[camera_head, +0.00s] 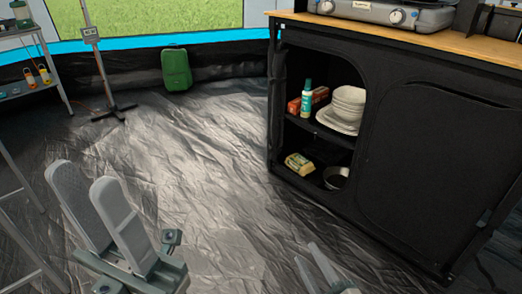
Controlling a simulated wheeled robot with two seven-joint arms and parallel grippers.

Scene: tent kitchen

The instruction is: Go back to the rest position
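My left gripper (88,178) is at the lower left, its two pale grey fingers pointing up and away over the floor. The fingers stand apart with nothing seen between them. My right gripper (307,252) shows only in part at the bottom edge, right of centre. Its two fingertips are apart, with nothing seen between them; the rest is cut off by the frame. Neither gripper touches anything that I can see.
A black cabinet (395,165) with a wooden top (450,42) and a stove (380,12) stands at the right. Its open shelves hold plates (347,105), a bottle (306,98) and a bowl (336,177). A metal rack (50,72) stands left. The middle floor (200,150) is clear.

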